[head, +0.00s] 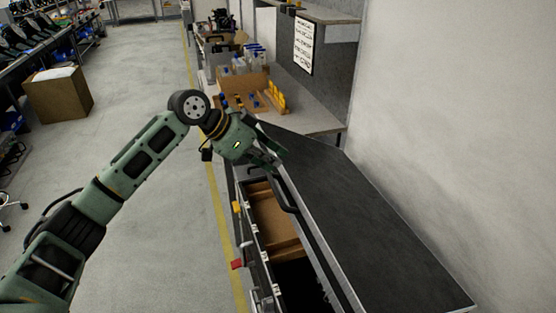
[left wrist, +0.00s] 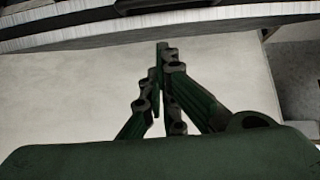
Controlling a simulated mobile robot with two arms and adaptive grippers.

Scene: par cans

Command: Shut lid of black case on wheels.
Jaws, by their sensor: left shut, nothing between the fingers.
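The black case (head: 262,262) stands along the wall on the right in the head view. Its dark lid (head: 385,235) is partly lowered and tilted over the case, with an opening left along the near left side. Brown wooden dividers (head: 272,215) show inside. My left gripper (head: 277,160) is at the lid's far left edge, its fingers shut and empty. Whether it touches the lid I cannot tell. In the left wrist view the shut fingers (left wrist: 163,60) point toward a pale-edged dark band across the top, likely the lid's edge. The case's wheels are hidden. My right gripper is out of view.
A workbench (head: 305,95) with a cardboard bin, yellow parts and bottles stands beyond the case. A cardboard box (head: 58,95) is on the floor at the left. The grey floor left of the yellow line is mostly clear. A pale wall (head: 460,120) bounds the right.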

